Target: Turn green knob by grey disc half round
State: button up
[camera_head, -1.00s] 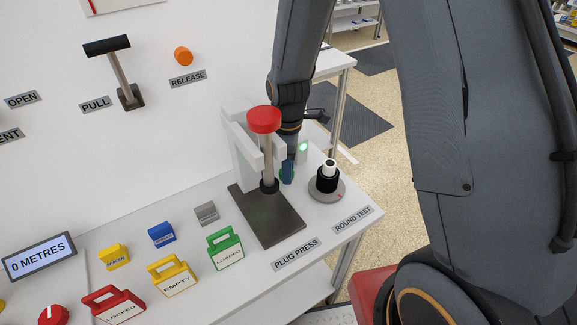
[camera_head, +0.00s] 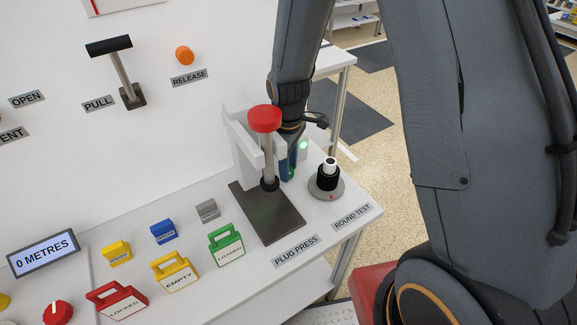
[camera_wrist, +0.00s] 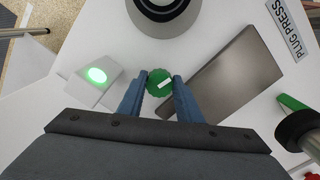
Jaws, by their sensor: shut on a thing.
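The green knob (camera_wrist: 159,82) has a white pointer line, which lies slanted across it toward the right in the wrist view. My gripper (camera_wrist: 160,85) is shut on the knob, with one blue finger at each side. In the head view my gripper (camera_head: 288,165) reaches down behind the press column, and the knob is mostly hidden there. The grey disc (camera_head: 318,190) stands right of the gripper, bearing a black and white upright plug, with a small red mark on its front edge. It also shows at the top of the wrist view (camera_wrist: 192,22).
The plug press (camera_head: 268,215), with its red-topped column, stands close left of my gripper. A white box with a lit green lamp (camera_head: 303,145) is close by on the other side. Coloured tags and blocks lie farther left. The table's right edge is near.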

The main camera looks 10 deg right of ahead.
jog(key=o, duration=1)
jog(key=shift+o, duration=0.2)
jog(key=shift+r+b, duration=0.75)
jog(key=shift+r, duration=3.2)
jog(key=s+d+r+m+t, duration=0.1)
jog(key=s+d+r+m, duration=0.3)
jog(key=s+d+m, duration=0.5)
jog(key=s+m, duration=0.2)
jog(key=s, duration=0.1)
jog(key=shift+s+d+r, duration=0.2)
jog(key=shift+d+r, duration=0.1)
jog(key=shift+d, duration=0.1)
